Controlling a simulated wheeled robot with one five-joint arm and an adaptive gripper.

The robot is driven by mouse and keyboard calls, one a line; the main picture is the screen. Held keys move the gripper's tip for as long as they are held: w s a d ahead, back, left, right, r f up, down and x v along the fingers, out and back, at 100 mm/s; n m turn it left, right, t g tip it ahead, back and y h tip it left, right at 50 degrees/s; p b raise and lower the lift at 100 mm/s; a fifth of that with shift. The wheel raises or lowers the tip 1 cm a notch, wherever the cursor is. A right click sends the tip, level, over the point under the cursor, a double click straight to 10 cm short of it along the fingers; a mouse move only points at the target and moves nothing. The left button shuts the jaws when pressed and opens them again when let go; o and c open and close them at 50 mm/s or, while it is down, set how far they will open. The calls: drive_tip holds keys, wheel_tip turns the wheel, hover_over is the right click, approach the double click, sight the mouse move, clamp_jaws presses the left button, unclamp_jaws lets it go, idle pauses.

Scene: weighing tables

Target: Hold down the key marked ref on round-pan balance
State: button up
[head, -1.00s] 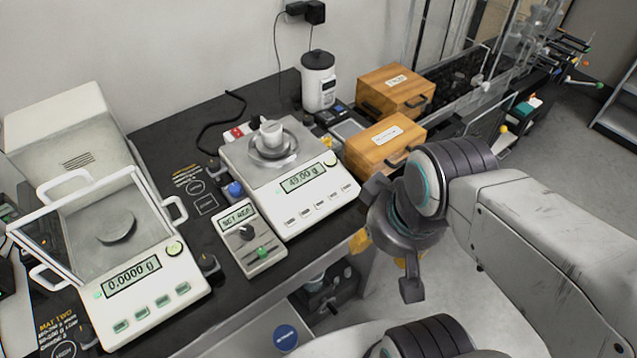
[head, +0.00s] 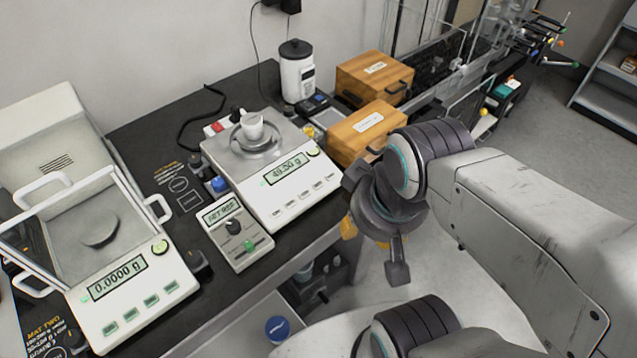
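The balance on the right (head: 232,165) has a round metal pan (head: 256,146) with a small white cup (head: 251,126) on it. Its lit display (head: 287,169) reads about 49 g. A row of small keys (head: 304,199) runs along its sloping front; their markings are too small to read.
A balance with a glass draft shield (head: 89,303) stands at the left, reading zeros. Two wooden boxes (head: 352,152) and a white canister (head: 297,84) stand behind the right balance. A blue-topped weight (head: 219,185) sits left of it. Open floor lies right of the table.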

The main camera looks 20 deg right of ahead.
clamp_jaws()
drive_tip(key=c, duration=0.5)
unclamp_jaws()
idle(0.4)
